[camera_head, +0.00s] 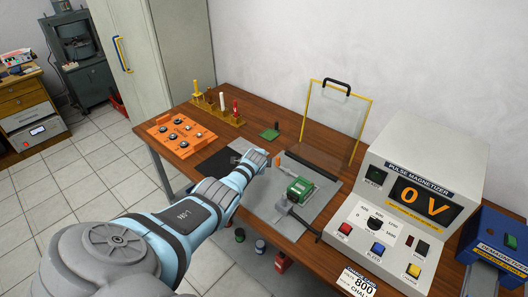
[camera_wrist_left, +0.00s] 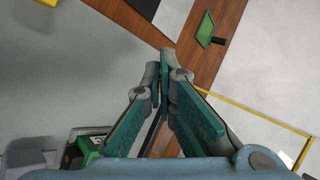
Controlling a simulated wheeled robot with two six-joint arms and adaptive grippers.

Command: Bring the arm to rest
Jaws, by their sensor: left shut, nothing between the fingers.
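My left arm reaches in from the lower left in the head view, out over the wooden bench (camera_head: 205,115). My left gripper (camera_head: 240,160) is above the bench, near the black mat (camera_head: 214,162) and the grey plate with the green device (camera_head: 300,190). In the left wrist view my left gripper (camera_wrist_left: 165,62) is shut, its fingertips together with nothing between them. The bench below the fingers and the green device (camera_wrist_left: 88,148) also show in that view. The hand hides part of the bench. My right gripper is in neither view.
The pulse magnetizer (camera_head: 420,180) showing 0 V stands on the right, with a blue demagnetizer (camera_head: 495,245) beside it. A clear yellow-edged shield (camera_head: 335,115) stands at the back. An orange tray (camera_head: 180,133) and a rack of rods (camera_head: 218,105) are at the left.

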